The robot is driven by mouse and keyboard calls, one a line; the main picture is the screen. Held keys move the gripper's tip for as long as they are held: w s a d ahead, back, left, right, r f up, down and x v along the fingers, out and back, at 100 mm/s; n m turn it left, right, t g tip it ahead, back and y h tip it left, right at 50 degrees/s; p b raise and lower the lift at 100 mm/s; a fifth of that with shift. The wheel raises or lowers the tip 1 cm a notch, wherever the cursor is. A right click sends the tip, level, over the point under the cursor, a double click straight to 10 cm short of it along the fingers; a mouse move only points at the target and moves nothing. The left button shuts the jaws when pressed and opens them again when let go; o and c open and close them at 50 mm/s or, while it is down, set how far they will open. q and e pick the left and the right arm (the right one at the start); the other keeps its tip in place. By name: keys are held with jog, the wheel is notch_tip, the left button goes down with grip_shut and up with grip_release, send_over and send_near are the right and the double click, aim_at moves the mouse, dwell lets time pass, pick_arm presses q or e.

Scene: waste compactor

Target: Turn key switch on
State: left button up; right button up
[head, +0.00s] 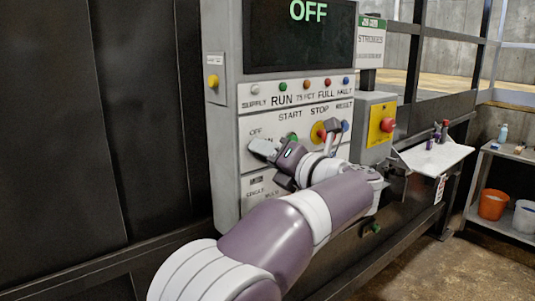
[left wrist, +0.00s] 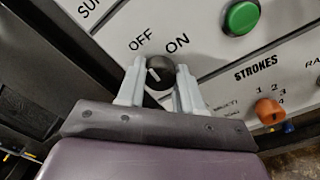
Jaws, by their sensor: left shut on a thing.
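The key switch (left wrist: 160,72) is a round black knob with a white mark in the left wrist view. The OFF and ON labels are printed on the panel just above it. The white mark lies on the knob's left part, on the OFF side. My left gripper (left wrist: 161,66) has one finger on each side of the knob and is shut on it. In the head view my left gripper (head: 264,150) is against the control panel (head: 228,165) and hides the knob. The display (head: 298,45) above reads OFF in green. My right gripper is not in view.
A green button (left wrist: 241,17) and an orange strokes selector (left wrist: 269,111) sit right of the knob. An emergency stop button (head: 387,125) is on a box beside the panel. A white shelf (head: 437,155) and an orange bucket (head: 492,204) are farther right.

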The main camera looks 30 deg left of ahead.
pick_arm(q)
jog(key=shift+r+m+p, duration=0.1)
jog(key=shift+m+p, duration=1.9)
jog(key=shift+m, duration=3.9)
jog(key=o, duration=1)
jog(key=shift+o, duration=0.2)
